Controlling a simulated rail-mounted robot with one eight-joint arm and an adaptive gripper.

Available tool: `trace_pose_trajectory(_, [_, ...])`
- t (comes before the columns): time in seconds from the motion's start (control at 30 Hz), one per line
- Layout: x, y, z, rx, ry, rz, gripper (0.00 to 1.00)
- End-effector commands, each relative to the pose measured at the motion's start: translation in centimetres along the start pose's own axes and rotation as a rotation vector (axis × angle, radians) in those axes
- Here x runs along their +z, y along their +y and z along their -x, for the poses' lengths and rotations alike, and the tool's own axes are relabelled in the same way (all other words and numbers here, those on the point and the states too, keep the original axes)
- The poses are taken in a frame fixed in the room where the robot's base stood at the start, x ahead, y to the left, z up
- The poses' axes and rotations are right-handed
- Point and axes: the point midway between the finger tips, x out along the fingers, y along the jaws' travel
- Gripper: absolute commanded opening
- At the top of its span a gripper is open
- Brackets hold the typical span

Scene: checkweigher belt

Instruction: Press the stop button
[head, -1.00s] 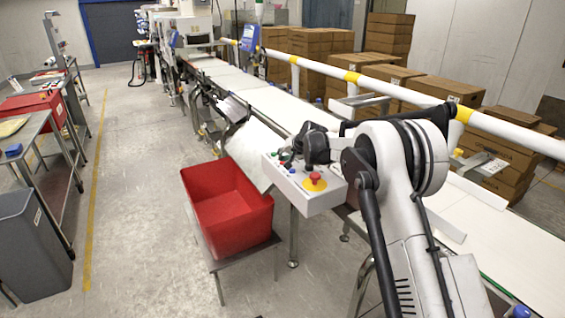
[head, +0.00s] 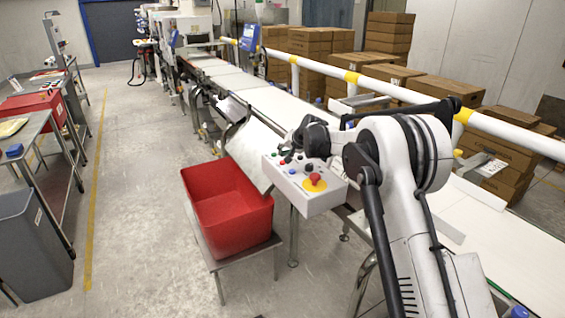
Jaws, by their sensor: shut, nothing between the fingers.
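The stop button is a red mushroom head (head: 315,179) on a yellow disc, at the right front of a pale grey control box (head: 312,203). It looks uncovered and stands clear of my gripper. My gripper (head: 298,154) is small and dark, at the back edge of the box, to the upper left of the red mushroom button. It is shut and empty. My wrist partly hides it, and its fingertips are hard to make out against the dark knobs. I cannot tell whether it touches the box.
Small coloured buttons and dark knobs share the box top. A red bin (head: 228,210) stands on a low stand to the left. The white conveyor belt (head: 275,105) runs behind, with a white and yellow rail (head: 390,88) and cardboard boxes (head: 450,92) beyond.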

Motion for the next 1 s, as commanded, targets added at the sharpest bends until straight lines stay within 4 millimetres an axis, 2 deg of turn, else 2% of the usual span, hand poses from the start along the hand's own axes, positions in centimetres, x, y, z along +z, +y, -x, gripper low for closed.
trace_pose_trajectory(0.5, [-2.1,-2.2,3.0,0.0,0.0,0.0,0.0])
trace_pose_trajectory(1.0, [-2.1,-2.1,3.0,0.0,0.0,0.0,0.0])
